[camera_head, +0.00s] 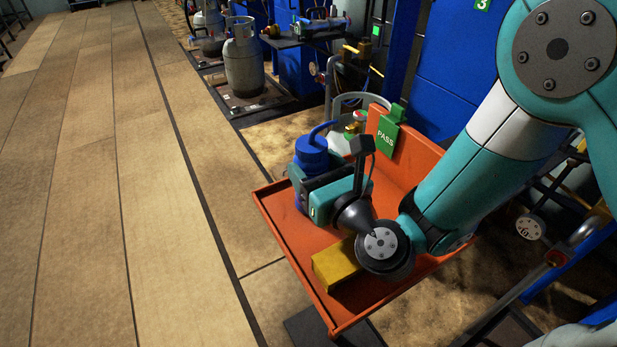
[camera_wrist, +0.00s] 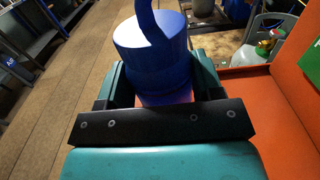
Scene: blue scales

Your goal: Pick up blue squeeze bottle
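The blue squeeze bottle (camera_head: 310,152) has a round cap and a curved spout. It is upright at the back left of the orange tray (camera_head: 284,229); whether its base rests on the tray is hidden. My gripper (camera_head: 311,186) is level with its body, one finger on each side. In the wrist view the bottle (camera_wrist: 152,50) fills the space between the fingers of my gripper (camera_wrist: 163,85). No clear gap shows on either side, but I cannot tell whether the fingers press on it.
A yellow block (camera_head: 335,264) lies at the front of the tray, below my wrist. A green PASS tag (camera_head: 388,136) hangs on the tray's raised back wall. Behind stand a whitish container (camera_head: 345,125) and a grey gas cylinder (camera_head: 243,60). The floor at left is clear.

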